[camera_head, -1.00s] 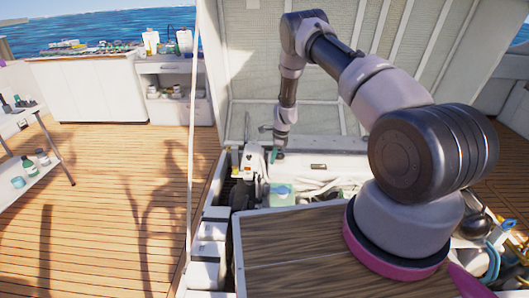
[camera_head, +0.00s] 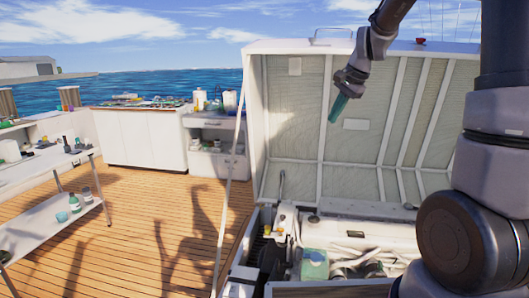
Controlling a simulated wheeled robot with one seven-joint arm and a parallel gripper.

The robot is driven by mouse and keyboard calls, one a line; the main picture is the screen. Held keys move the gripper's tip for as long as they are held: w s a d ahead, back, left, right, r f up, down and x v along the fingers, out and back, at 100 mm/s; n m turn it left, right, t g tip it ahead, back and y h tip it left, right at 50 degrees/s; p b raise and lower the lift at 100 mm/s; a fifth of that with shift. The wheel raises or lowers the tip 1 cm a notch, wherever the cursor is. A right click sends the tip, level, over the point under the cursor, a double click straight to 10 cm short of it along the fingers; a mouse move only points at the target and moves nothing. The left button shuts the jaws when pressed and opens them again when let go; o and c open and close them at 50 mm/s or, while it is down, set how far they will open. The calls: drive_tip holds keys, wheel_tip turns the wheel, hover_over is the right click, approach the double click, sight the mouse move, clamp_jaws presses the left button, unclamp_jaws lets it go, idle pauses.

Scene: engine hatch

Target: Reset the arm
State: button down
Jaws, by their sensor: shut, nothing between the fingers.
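My arm shows at the right of the head view, raised and bent. My gripper (camera_head: 338,108) is at the end of it, high in front of the open hatch lid (camera_head: 290,130). Its teal fingertips point down, are shut and hold nothing. The gripper is well above the engine bay and apart from everything there.
The open engine bay lies below, with a teal-topped box (camera_head: 314,264) and pale hoses. A thin pole (camera_head: 232,180) stands at its left. A white cabinet (camera_head: 145,140), a shelf unit (camera_head: 213,150) and a side table (camera_head: 40,215) stand around clear wooden deck (camera_head: 150,230).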

drive_tip(key=s+d+r+n+t, duration=0.1)
drive_tip(key=s+r+n, duration=0.1)
drive_tip(key=s, duration=0.6)
drive_tip(key=s+d+r+n+t, duration=0.1)
drive_tip(key=s+r+n, duration=0.1)
drive_tip(key=s, duration=0.7)
drive_tip(key=s+d+r+n+t+h, duration=0.1)
drive_tip(key=s+r, duration=0.3)
drive_tip(key=s, duration=0.5)
drive_tip(key=shift+r+n, duration=0.35)
drive_tip(key=shift+n, duration=0.55)
